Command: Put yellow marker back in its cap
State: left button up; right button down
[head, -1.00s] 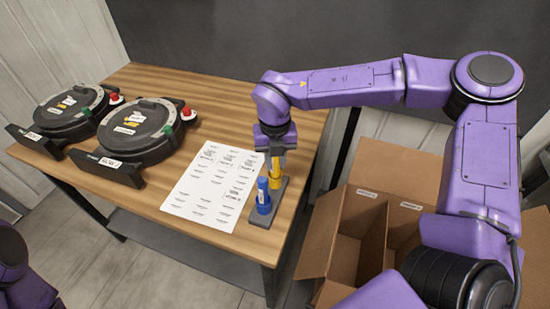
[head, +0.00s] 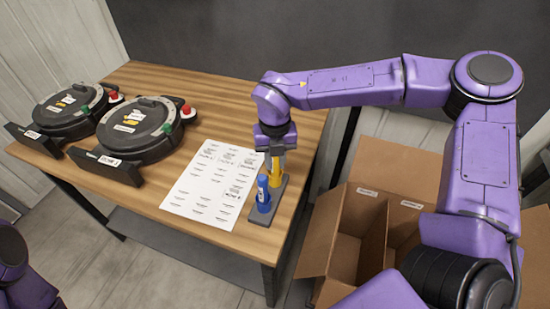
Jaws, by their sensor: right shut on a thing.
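The yellow marker (head: 275,164) stands upright over the back end of a small grey holder (head: 263,217) near the table's right edge. My right gripper (head: 275,153) points down from above and is shut on the marker's upper part. The yellow cap (head: 275,181) is in the holder right under the marker; the marker's lower end meets it, and I cannot tell how deep it sits. A blue marker (head: 263,191) stands upright in the front of the same holder. My left gripper is out of view; only part of my left arm shows at the lower left.
A printed sheet (head: 207,190) lies left of the holder. Two round black seed meters (head: 138,130) with red and green knobs stand on the table's left (head: 220,98). An open cardboard box (head: 345,215) with compartments stands on the floor to the right.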

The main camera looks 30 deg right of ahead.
jog(key=shift+f, duration=0.4)
dwell(0.3)
jog(key=c, duration=0.9)
grip_release()
jog(key=shift+o, duration=0.2)
notch_tip(320, 180, up, 10)
jog(key=shift+r+b, duration=0.1)
jog(key=shift+b, duration=0.9)
jog(key=shift+r, duration=0.2)
